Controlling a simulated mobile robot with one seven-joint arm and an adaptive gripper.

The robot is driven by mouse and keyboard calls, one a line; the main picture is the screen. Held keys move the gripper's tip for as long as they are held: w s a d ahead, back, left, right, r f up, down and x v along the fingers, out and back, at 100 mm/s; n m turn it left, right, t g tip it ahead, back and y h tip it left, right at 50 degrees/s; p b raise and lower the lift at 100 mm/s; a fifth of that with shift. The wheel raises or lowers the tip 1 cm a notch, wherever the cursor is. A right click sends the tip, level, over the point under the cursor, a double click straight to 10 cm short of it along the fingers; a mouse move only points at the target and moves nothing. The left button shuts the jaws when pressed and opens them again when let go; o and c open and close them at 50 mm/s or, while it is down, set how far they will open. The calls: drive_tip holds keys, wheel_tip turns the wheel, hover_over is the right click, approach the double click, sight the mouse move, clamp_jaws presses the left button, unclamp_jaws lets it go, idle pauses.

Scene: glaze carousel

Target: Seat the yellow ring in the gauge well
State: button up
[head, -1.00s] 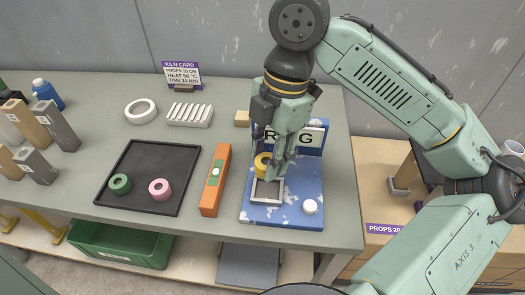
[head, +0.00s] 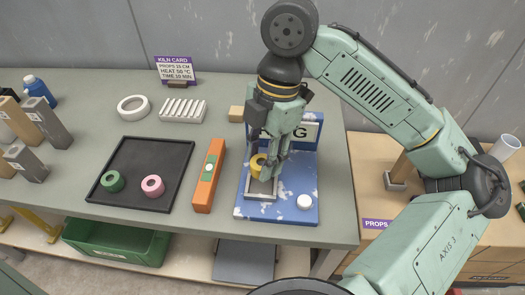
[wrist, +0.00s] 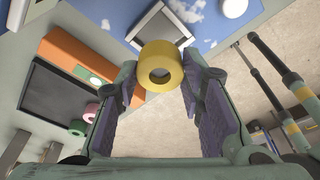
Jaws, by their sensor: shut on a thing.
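The yellow ring (head: 257,165) is held between the fingers of my gripper (head: 270,160), over the blue gauge board. In the wrist view the yellow ring (wrist: 161,66) sits between the fingertips of my gripper (wrist: 160,78), its hole facing the camera. The gauge well looks to be the grey square frame (head: 262,190) on the blue board (head: 300,180); the frame also shows in the wrist view (wrist: 160,30), just beyond the ring. The ring appears above the frame's back edge; I cannot tell the exact gap. My fingers hide part of the frame.
A black tray (head: 140,195) holds a green ring (head: 112,181) and a pink ring (head: 153,186). An orange level (head: 204,190) lies between tray and board. A white knob (head: 304,201) sits on the board's front right.

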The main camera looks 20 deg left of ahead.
drive_tip(key=shift+w+b+x, duration=0.15)
drive_tip(key=shift+b+x, duration=0.25)
drive_tip(key=shift+x, duration=0.4)
drive_tip(key=shift+w+b+x, duration=0.1)
drive_tip(key=shift+b+x, duration=0.3)
drive_tip(key=shift+x, duration=0.35)
drive_tip(key=shift+d+f, duration=0.15)
drive_tip(key=shift+p, duration=0.8)
idle(0.3)
drive_tip(key=shift+b+x, duration=0.75)
drive_tip(key=shift+x, duration=0.3)
drive_tip(key=o, duration=1.3)
drive_tip(key=shift+w+d, duration=0.1)
drive_tip(key=shift+w, duration=0.05)
drive_tip(key=shift+o, duration=0.2)
drive_tip(key=v, duration=1.2)
